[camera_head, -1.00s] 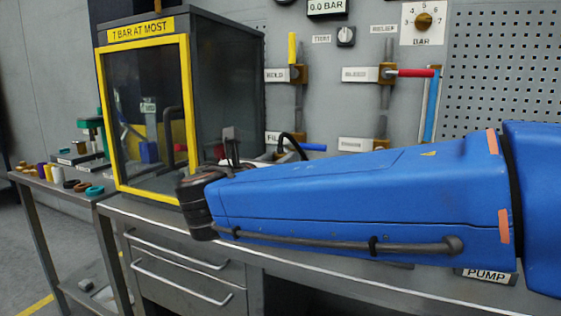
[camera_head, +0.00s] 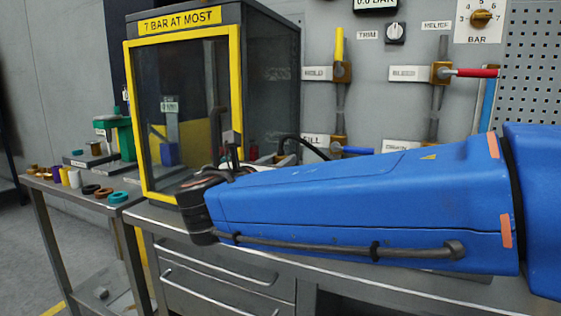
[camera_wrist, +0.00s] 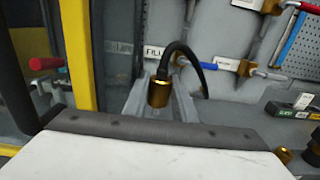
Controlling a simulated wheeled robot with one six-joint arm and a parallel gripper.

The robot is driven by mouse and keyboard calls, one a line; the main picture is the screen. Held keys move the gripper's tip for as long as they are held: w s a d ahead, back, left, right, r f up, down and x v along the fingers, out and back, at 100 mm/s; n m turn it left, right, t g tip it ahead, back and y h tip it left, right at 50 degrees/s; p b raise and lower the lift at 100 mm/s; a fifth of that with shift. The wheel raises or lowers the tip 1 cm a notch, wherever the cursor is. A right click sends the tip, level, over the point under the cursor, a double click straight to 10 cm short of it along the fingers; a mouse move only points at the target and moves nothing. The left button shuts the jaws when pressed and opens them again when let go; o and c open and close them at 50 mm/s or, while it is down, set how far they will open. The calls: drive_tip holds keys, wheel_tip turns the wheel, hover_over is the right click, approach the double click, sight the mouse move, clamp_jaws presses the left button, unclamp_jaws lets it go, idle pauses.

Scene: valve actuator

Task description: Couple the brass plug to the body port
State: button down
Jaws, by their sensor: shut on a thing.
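The brass plug (camera_wrist: 158,92) is in the wrist view, at the end of a black hose (camera_wrist: 181,48). My gripper (camera_wrist: 160,84) is shut on it, with grey finger shapes on both sides. The hose rises from the plug and curves right. In the head view the hose (camera_head: 305,143) shows behind my blue arm; the plug cannot be made out there. A blue block (camera_head: 168,154) stands behind the yellow-framed window. I cannot make out the body port in either view.
The cabinet with its yellow frame (camera_head: 238,85) stands left of the wall panel. Red (camera_head: 477,73) and blue (camera_head: 357,151) valve handles stick out at right. A side table (camera_head: 60,190) at left carries several small rings and parts. A drawer handle (camera_head: 217,293) is below the bench.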

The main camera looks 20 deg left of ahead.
drive_tip(key=shift+f, duration=2.75)
drive_tip(key=shift+f, duration=1.65)
drive_tip(key=c, duration=1.4)
unclamp_jaws()
drive_tip(key=shift+s, duration=0.15)
drive_tip(key=s, duration=0.5)
drive_tip(key=s+a, duration=0.1)
drive_tip(key=s, duration=1.1)
drive_tip(key=shift+a, duration=0.15)
